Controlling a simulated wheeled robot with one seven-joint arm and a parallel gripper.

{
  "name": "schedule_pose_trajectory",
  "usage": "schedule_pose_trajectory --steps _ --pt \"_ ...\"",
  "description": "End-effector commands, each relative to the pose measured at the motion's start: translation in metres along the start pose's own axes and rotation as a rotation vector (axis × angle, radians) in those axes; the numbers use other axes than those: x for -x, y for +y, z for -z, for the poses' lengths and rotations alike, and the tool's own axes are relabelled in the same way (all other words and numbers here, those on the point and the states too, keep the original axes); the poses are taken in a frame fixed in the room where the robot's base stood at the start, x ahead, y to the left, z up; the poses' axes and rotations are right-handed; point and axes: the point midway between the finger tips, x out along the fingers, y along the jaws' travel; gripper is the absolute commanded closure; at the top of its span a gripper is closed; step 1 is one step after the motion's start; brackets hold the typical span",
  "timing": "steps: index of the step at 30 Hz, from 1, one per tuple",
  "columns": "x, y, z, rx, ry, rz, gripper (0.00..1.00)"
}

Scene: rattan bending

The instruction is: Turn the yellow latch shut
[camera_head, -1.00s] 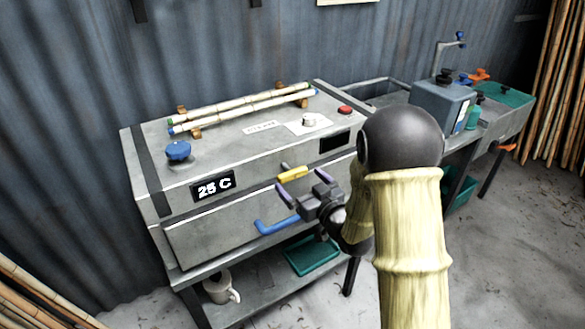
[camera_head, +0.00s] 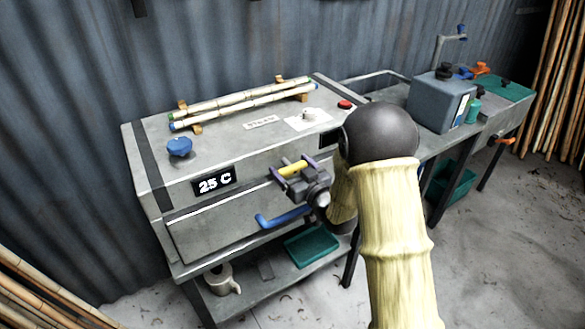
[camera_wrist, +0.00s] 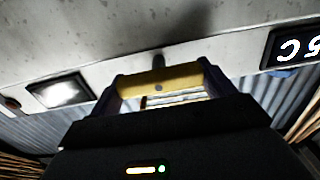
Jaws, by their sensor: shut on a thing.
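The yellow latch (camera_head: 293,169) is on the front of the grey steamer box, just above the drawer-like door (camera_head: 215,228). It lies about level along the front. My gripper (camera_head: 294,171) is at the latch, with one purple finger at each end of it, and is shut on it. In the wrist view the yellow latch (camera_wrist: 158,78) spans between the two fingers, close to the box's grey front. The blue handle (camera_head: 284,217) of the door is below my gripper. The door looks closed against the box.
The box top holds two bamboo poles (camera_head: 245,103), a blue knob (camera_head: 179,147) and a red button (camera_head: 345,104). A green tray (camera_head: 312,245) and a mug (camera_head: 222,280) are on the shelf below. A blue-grey machine (camera_head: 442,102) stands at right.

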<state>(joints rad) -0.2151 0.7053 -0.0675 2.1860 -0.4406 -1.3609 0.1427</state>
Motion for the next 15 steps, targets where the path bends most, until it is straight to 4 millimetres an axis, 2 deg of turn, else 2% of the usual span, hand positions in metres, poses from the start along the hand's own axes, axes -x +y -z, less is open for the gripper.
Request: schedule_pose_trajectory --steps 15 --pt "-0.0001 -0.0012 -0.0034 0.235 0.002 -0.001 0.41"
